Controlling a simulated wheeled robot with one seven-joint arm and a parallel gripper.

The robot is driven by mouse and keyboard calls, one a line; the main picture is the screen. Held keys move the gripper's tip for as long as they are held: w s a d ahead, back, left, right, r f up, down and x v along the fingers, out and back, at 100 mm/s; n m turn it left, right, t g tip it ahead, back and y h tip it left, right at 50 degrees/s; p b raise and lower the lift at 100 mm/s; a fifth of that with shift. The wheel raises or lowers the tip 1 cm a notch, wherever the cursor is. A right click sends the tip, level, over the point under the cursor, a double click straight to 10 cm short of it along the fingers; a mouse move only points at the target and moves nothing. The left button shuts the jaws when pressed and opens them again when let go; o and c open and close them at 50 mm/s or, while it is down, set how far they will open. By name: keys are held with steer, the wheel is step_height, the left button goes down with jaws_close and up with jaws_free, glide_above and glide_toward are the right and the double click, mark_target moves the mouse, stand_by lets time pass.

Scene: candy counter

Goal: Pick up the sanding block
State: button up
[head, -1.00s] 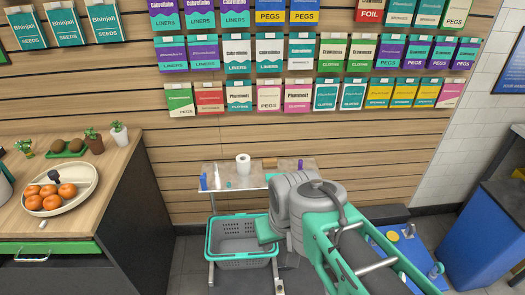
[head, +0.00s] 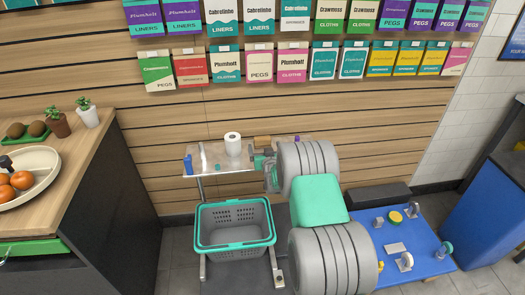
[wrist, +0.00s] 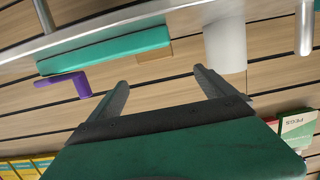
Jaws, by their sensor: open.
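A small brown block (head: 262,140), which looks most like the sanding block, sits at the back of the narrow table, right of a white roll (head: 232,143). In the wrist view, which is upside down, the brown block (wrist: 155,51) shows beyond and partly behind a long teal block (wrist: 105,50). I cannot tell for certain which of the two is the sanding block. My gripper (wrist: 160,79) is open and empty, with its fingers pointing toward them and apart from both. In the head view my arm hides part of the tabletop.
A purple item (wrist: 65,85) and the white roll (wrist: 226,45) flank the blocks. A blue item (head: 188,163) stands at the table's left end. A teal basket (head: 235,240) is below in front. A blue platform (head: 425,255) with several fittings lies right. Slatted wall with hanging packets rises behind.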

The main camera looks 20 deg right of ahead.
mark_target(263, 139)
steer(key=x, duration=0.5)
steer(key=f+x, duration=0.1)
steer(key=x, duration=0.2)
steer(key=shift+s+d+f+b, duration=0.1)
steer(key=shift+s+d+b, duration=0.15)
steer(key=shift+b, duration=0.05)
steer(key=shift+w, duration=0.25)
steer(key=shift+t, duration=0.3)
steer(key=shift+c, duration=0.5)
steer(key=c, duration=1.4)
